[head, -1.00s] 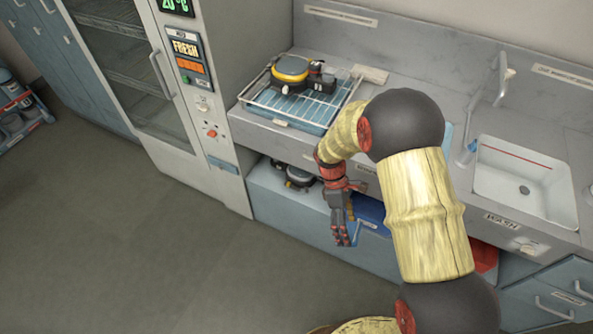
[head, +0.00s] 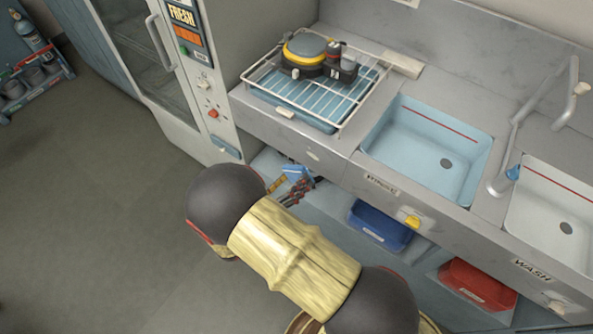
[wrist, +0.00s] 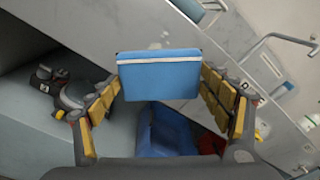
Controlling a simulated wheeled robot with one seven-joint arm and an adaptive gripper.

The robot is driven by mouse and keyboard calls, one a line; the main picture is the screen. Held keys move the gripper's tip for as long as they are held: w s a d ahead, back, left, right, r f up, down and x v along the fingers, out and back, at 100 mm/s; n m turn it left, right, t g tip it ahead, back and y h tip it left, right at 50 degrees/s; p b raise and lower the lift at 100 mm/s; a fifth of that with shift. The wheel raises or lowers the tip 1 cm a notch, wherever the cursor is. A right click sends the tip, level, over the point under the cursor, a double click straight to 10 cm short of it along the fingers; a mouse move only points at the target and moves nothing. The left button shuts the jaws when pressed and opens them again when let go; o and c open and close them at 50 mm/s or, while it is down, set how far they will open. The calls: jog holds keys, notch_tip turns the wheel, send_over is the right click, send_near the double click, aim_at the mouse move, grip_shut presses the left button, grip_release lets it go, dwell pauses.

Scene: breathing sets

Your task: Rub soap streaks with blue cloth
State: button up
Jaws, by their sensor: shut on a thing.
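The blue cloth (wrist: 158,78), a folded rectangle with a white stripe, is between the fingers of my gripper (wrist: 161,88) in the wrist view. The gripper is shut on it. In the head view my gripper (head: 291,190) is in front of the counter, below the drying rack, with the cloth (head: 297,174) showing as a small blue patch. My arm hides part of the area below.
A blue sink (head: 425,150) and a white sink (head: 550,215) are set in the counter (head: 345,145). Below are a blue bin (head: 378,232) and a red bin (head: 476,285).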

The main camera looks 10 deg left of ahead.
aim_at(308, 154)
jog(key=shift+w+a+n+t+y, duration=0.1)
jog(key=shift+a+n+t+y, duration=0.35)
jog(key=shift+a, duration=0.4)
jog(key=shift+b+x, duration=0.55)
jog(key=shift+x, duration=2.4)
jog(key=shift+x, duration=0.85)
jog(key=shift+s+d+r+p, duration=0.1)
jog(key=shift+s+d+p, duration=0.2)
jog(key=shift+d, duration=0.3)
jog(key=shift+s+d+f+p, duration=0.1)
jog(key=shift+s+d+p, duration=0.25)
jog(key=shift+d, duration=0.3)
jog(key=shift+s+d+r+p, duration=0.15)
jog(key=shift+d+p, duration=0.25)
jog(key=shift+d, duration=0.2)
jog(key=shift+w, duration=0.1)
jog(key=shift+w+a, duration=0.25)
jog(key=shift+a, duration=0.35)
jog(key=shift+w+a, duration=0.25)
jog(key=shift+a, duration=0.4)
jog(key=shift+w+a, duration=0.25)
jog(key=shift+a, duration=0.35)
